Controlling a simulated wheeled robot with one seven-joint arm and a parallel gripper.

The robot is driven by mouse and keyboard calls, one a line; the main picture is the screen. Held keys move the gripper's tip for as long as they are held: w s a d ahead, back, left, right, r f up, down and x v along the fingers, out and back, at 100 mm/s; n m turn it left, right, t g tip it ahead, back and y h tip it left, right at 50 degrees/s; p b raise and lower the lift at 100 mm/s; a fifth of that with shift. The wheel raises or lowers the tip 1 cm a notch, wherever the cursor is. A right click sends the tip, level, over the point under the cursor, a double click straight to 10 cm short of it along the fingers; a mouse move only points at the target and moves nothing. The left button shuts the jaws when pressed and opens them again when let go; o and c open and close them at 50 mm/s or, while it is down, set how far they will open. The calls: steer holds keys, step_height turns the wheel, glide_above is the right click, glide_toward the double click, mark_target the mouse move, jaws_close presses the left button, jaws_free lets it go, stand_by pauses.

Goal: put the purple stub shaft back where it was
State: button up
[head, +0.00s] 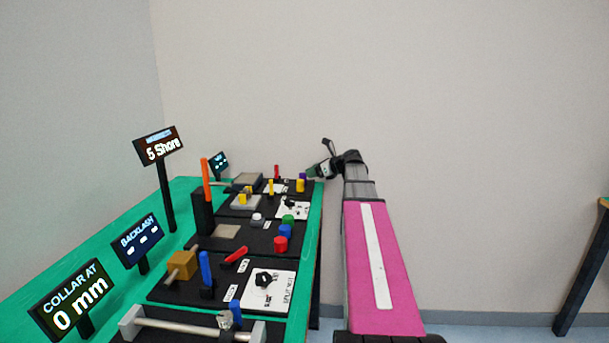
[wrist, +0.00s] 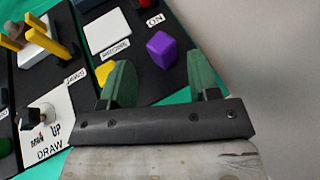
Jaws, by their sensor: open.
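The purple stub shaft (wrist: 162,48) stands on a black panel in the wrist view, just past the gap between my fingers. In the head view it is a small purple spot (head: 303,176) at the far right end of the bench. My gripper (wrist: 160,66) is open, with one green finger on either side of the gap and nothing between them. In the head view my gripper (head: 314,172) is beside the bench's far right corner. Whether the shaft sits in a hole cannot be told.
A yellow piece (wrist: 104,72) is partly hidden behind my left finger. A white plate (wrist: 107,32) lies left of the shaft. Yellow posts (wrist: 42,38) and a white card with a black knob (wrist: 38,115) are farther left. Free space lies right of the bench.

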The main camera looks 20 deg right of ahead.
steer(key=shift+v, duration=2.2)
